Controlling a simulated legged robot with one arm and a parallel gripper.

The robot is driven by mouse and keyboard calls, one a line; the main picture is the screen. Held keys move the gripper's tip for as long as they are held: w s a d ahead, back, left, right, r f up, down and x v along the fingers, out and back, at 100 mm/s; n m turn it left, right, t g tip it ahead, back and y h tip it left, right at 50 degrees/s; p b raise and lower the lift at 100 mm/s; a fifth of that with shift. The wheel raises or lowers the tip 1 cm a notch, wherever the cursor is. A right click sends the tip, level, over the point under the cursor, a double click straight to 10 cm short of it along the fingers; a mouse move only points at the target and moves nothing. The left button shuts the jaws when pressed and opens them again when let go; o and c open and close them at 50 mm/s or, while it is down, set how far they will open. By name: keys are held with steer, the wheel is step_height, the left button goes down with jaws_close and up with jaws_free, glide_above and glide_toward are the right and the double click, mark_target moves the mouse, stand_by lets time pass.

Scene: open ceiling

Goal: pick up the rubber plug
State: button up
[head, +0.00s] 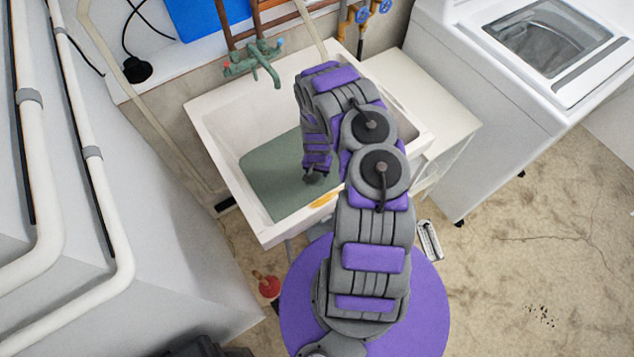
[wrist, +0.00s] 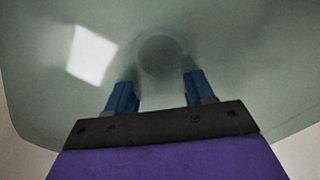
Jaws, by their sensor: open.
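My gripper (head: 314,176) reaches down into the white sink (head: 222,153), which holds murky grey-green water (head: 268,178). In the wrist view its two blue fingers (wrist: 157,84) are open and apart, with nothing seen held between them. A dim, round grey shape (wrist: 160,55) shows just beyond the fingertips, seemingly under the water. It may be the rubber plug, but it is too blurred to be sure. In the head view no plug can be made out; my arm covers the right part of the basin.
A green tap (head: 255,62) stands at the sink's back edge. A yellow item (head: 323,200) lies at the front rim. A white washing machine (head: 490,110) stands to the right. A red plunger (head: 268,286) is on the floor at front left. The floor at right is mostly clear.

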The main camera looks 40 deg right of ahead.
steer(key=shift+a+f, duration=0.1)
steer(key=shift+f, duration=0.35)
steer(key=shift+r, duration=0.1)
steer(key=shift+c, duration=0.4)
jaws_close()
